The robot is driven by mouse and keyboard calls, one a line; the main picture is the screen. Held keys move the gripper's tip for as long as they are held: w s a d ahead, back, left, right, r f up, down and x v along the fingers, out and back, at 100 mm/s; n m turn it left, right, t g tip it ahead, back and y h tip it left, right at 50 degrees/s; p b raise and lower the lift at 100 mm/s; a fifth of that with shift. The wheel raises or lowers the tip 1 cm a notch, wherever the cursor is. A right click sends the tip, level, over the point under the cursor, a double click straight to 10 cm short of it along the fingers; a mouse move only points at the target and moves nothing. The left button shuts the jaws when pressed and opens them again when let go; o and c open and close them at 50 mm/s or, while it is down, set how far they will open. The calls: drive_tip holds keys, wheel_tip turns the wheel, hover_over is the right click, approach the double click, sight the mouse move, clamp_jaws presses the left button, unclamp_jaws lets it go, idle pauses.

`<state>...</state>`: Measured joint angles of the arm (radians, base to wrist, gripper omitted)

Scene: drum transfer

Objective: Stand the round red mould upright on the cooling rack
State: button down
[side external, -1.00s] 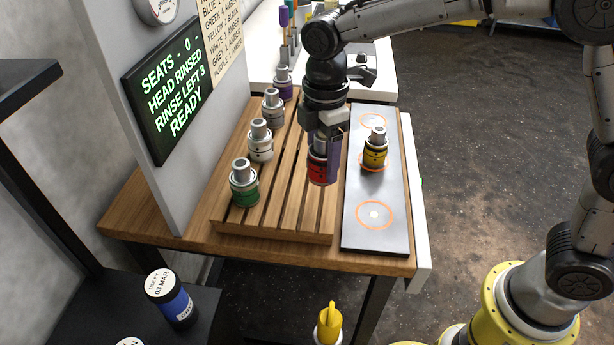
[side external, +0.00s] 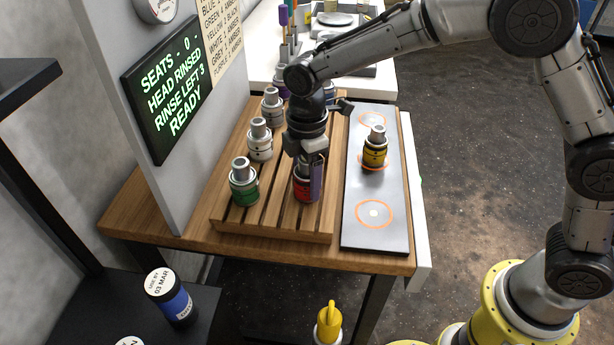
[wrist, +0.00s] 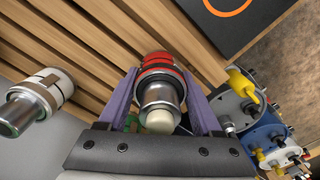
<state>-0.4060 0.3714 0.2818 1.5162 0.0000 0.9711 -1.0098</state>
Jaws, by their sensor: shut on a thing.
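The red mould (side external: 301,194) is a round red drum with a metal neck. It is upright between the purple fingers of my gripper (side external: 308,178), which is shut on it. In the wrist view, the red mould (wrist: 160,64) sits between both fingers, with its metal neck towards the camera. The cooling rack (side external: 276,219) is the slatted wooden board on the table. The mould is over its right front part; I cannot tell whether its base touches the slats.
A green mould (side external: 244,190), a white mould (side external: 260,148) and a grey one (side external: 272,108) stand along the rack's left side. A yellow mould (side external: 375,152) stands on the dark plate (side external: 352,238) at right. A screen (side external: 170,90) is on the left wall.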

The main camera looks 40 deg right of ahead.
drive_tip(key=shift+c, duration=0.3)
unclamp_jaws()
drive_tip(key=shift+f, duration=0.1)
wheel_tip(320, 180, up, 11)
drive_tip(key=shift+r, duration=0.65)
drive_tip(key=shift+s+d+r, duration=0.1)
drive_tip(key=shift+d+r, duration=0.1)
drive_tip(key=s+d+r+m+t, duration=0.2)
drive_tip(key=s+d+r+m, duration=0.1)
drive_tip(key=s+d+m, duration=0.5)
drive_tip(key=s+d+r+m+t, duration=0.2)
drive_tip(key=s+d+m, duration=0.1)
drive_tip(key=s+d, duration=0.5)
drive_tip(key=s+d+f+m+t, duration=0.1)
drive_tip(key=s+f+m, duration=0.3)
drive_tip(key=s, duration=0.5)
drive_tip(key=shift+s+d+f+m+t, duration=0.25)
drive_tip(key=shift+d+m+t, duration=0.1)
drive_tip(key=shift+m, duration=0.25)
